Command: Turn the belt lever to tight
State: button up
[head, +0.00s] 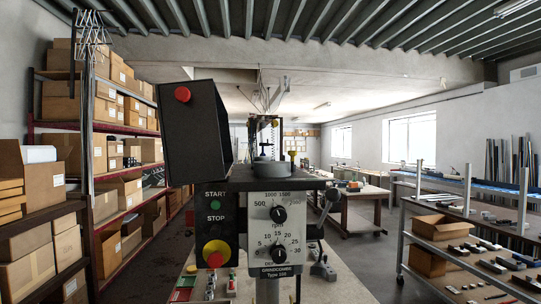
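A grinding machine (273,238) stands in the middle of the head view, with a pale front panel carrying two black dial knobs and the label "GRINDCOMBO". A lever with a dark round knob (333,194) sticks up and to the right from the machine's right side. It may be the belt lever, but no tight or loose marking on it is readable. A large dark box with a red button (183,94) rises at the machine's upper left. My gripper is not in view.
START and STOP controls, with a yellow and red stop button (216,253), are left of the panel. Small items and a grey device (322,268) lie on the bench around the machine. Shelves with cardboard boxes (130,190) stand left; a cart (470,250) with small parts stands right.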

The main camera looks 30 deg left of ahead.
aim_at(292, 154)
jog(key=z, duration=0.85)
jog(key=k, duration=0.05)
jog(key=u, duration=2.05)
